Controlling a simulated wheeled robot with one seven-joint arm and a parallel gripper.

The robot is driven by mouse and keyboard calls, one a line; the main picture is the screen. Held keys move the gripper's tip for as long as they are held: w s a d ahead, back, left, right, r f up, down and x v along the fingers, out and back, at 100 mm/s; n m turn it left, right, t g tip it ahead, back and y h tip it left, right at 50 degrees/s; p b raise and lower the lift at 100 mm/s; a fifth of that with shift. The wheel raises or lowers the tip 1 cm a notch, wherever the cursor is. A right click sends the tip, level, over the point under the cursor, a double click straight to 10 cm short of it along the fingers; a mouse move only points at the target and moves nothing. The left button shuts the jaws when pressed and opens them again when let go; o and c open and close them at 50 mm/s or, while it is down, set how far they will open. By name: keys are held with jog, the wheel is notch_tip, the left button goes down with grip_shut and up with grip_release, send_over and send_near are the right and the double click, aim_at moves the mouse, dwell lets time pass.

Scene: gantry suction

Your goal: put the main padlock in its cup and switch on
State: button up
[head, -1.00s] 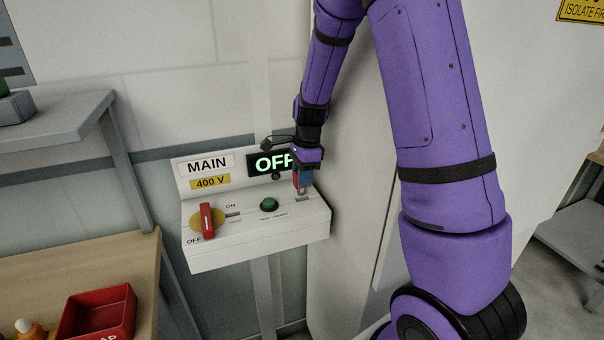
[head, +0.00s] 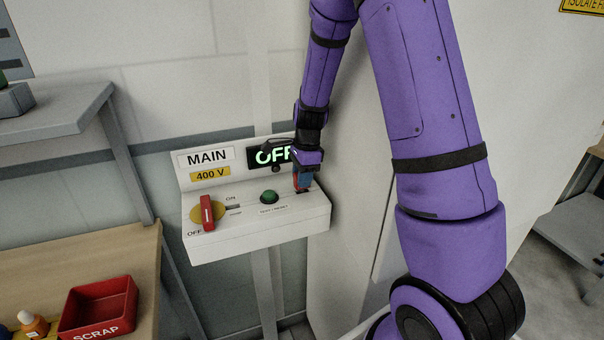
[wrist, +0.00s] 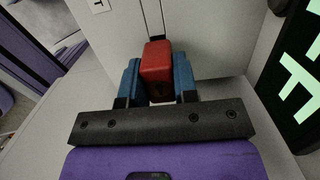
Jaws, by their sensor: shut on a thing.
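The main box (head: 255,235) is a white sloped panel labelled MAIN, 400 V. Its red switch handle (head: 207,212) on a yellow disc stands upright, between OFF and ON marks that I cannot read it against for certain. The lit display (head: 262,156) reads OFF, partly hidden by my arm. My gripper (head: 303,184) is at the right end of the panel, pointing down. In the wrist view its blue fingers are shut on the red padlock (wrist: 157,68). The padlock's lower end and any cup under it are hidden.
A green button (head: 269,196) sits mid-panel, left of my gripper. A red SCRAP tray (head: 98,305) and an orange-capped bottle (head: 33,325) are on the wooden bench at lower left. A grey shelf (head: 60,118) stands above. A pale cabinet wall is close to the right.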

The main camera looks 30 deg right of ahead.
jog(key=shift+f, duration=0.6)
jog(key=o, duration=1.1)
jog(key=shift+c, duration=0.2)
